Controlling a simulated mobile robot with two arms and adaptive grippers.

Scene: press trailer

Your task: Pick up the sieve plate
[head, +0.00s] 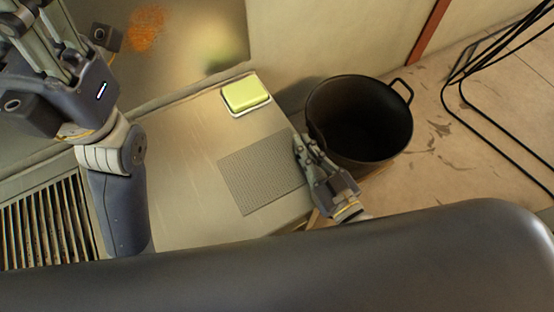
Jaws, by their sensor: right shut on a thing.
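The sieve plate (260,174) is a flat grey perforated rectangle over the right part of the pale worktop. I cannot tell whether it lies flat on the worktop or is slightly raised. My right gripper (304,146) is at the plate's right edge, shut on it, with its wrist to the lower right. My left arm comes in at the upper left, away from the plate; its fingers do not show clearly.
A yellow-green block on a white dish (262,111) sits behind the plate. A black bucket (346,150) stands to the right of the worktop. A slatted grate (45,230) is at the left. Black metal tube legs (463,98) stand on the floor at the far right.

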